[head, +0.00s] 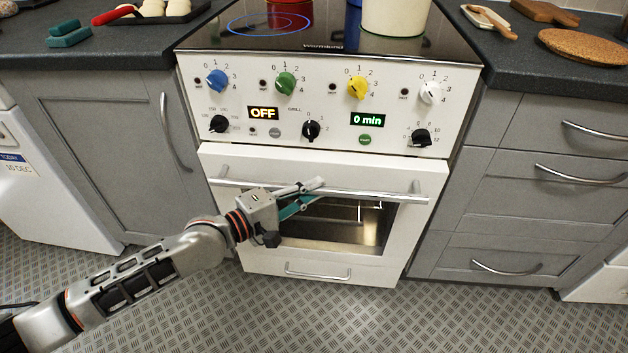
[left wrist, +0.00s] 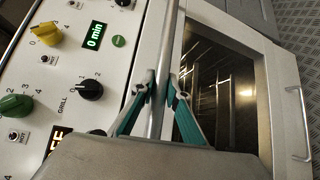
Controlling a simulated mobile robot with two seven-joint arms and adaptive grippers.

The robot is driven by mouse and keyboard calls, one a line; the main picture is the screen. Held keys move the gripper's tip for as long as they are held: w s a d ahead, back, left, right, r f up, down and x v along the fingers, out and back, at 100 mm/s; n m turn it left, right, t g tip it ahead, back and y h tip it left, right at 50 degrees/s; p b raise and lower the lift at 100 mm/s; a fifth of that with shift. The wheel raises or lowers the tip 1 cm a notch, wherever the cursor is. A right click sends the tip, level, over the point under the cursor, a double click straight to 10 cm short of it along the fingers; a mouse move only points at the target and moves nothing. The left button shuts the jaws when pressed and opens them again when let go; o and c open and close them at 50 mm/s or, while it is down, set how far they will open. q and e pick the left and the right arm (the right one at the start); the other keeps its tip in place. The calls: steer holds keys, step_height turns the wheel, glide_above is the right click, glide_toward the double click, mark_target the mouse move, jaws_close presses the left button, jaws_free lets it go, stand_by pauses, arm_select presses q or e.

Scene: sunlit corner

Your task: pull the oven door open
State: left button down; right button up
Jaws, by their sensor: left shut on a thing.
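The white oven door (head: 225,163) has a dark glass window and a long metal handle bar (head: 375,195) across its upper part. The door looks closed or nearly closed; I cannot tell whether there is a small gap at its top. My left gripper (head: 312,188) reaches in from the left and is shut on the handle near its middle. In the left wrist view, its two teal fingers (left wrist: 161,92) sit on either side of the bar (left wrist: 164,50), and the oven door window (left wrist: 220,90) lies to the right. My right gripper is in neither view.
Knobs and displays line the control panel (head: 320,118) above the door. A drawer with its own handle (head: 317,271) is below. Grey cabinets flank the oven: a left door (head: 110,150) and right drawers (head: 540,190). The patterned floor (head: 330,320) in front is clear except for my arm.

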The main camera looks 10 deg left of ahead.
arm_select(q)
steer(key=s+f+m+b, duration=0.1)
steer(key=s+f, duration=0.2)
steer(key=s, duration=0.4)
steer(key=s+f+t+h+b, duration=0.1)
steer(key=s+f+b, duration=0.1)
steer(key=s+f, duration=0.2)
steer(key=s+f+m+b, duration=0.1)
steer(key=s+f, duration=0.2)
steer(key=s, duration=0.7)
steer(key=shift+f+m+t+h+b, duration=0.3)
steer(key=shift+f+t+h+b, duration=0.1)
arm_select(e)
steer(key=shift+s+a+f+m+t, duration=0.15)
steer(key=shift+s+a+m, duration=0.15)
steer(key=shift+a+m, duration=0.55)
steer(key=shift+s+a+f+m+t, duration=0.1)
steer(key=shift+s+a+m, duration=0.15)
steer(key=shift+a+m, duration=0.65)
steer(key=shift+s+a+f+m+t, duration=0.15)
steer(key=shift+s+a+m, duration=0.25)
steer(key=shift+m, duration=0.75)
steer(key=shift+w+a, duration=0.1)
